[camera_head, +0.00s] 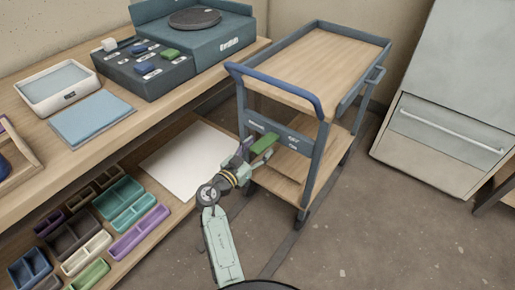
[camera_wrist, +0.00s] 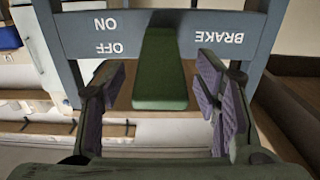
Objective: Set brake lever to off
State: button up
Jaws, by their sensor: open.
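The brake lever is a green bar (camera_head: 265,143) on the blue end panel of the cart (camera_head: 322,150). In the wrist view the green lever (camera_wrist: 160,75) sticks out towards me from the panel (camera_wrist: 215,38). The panel's lettering is upside down there: BRAKE to the right of the lever, ON and OFF to its left. My gripper (camera_head: 256,153) is at the cart's end. Its purple-padded fingers (camera_wrist: 161,92) are open, one on each side of the lever with a gap to both. Which setting the lever is at, I cannot tell.
A workbench (camera_head: 195,78) stands left of the cart, with a blue box (camera_head: 200,42) on top and bins (camera_head: 120,200) on its lower shelf. The cart's handle (camera_head: 272,78) is above my gripper. A pale cabinet (camera_head: 440,125) stands right. The floor in front is clear.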

jog(key=shift+c, duration=0.2)
grip_shut()
dwell(0.6)
